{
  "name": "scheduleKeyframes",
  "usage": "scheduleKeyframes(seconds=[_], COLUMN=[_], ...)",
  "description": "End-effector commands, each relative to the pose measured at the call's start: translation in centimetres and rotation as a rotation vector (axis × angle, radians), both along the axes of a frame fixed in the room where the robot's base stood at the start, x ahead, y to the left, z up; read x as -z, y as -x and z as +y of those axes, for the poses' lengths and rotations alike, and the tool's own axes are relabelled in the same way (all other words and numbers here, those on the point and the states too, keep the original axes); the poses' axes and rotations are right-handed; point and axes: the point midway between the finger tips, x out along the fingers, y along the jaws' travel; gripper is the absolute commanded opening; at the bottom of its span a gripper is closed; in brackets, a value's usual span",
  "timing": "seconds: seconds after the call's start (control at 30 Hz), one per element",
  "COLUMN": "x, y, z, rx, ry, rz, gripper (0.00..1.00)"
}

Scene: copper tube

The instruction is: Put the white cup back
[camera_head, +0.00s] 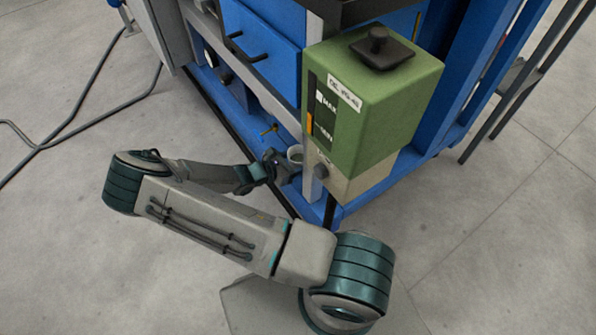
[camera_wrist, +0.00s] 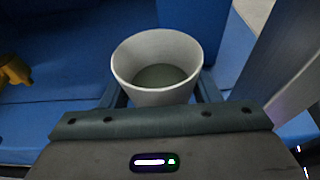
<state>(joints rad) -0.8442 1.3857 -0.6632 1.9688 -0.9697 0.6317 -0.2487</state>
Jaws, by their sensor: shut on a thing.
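The white cup (camera_wrist: 157,96) is upright between the fingers of my gripper (camera_wrist: 160,98) in the wrist view. Its inside shows a grey-green bottom or content; I cannot tell which. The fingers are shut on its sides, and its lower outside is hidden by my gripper. In the head view the cup (camera_head: 295,154) is small, at the end of my gripper (camera_head: 284,165), beside the grey post of the blue machine. I cannot tell whether the cup touches the surface under it.
A brass tap (camera_head: 269,131) sticks out left of the cup; it also shows in the wrist view (camera_wrist: 14,70). A green tank (camera_head: 390,110) with a black cap stands close on the right. The blue machine frame (camera_head: 262,110) surrounds the spot. Open floor (camera_head: 90,250) lies left.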

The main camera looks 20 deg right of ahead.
Motion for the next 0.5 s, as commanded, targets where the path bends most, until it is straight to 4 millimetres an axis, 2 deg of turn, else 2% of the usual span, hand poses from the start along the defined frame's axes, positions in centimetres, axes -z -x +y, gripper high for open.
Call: scheduleKeyframes(seconds=[0.3,0.5], x=[4.1,4.1], y=[0.0,-0.1], z=[0.0,0.0], rx=[0.000,-0.001], ry=[0.001,0.001], rz=[0.000,-0.001], gripper=[0.28,0.28])
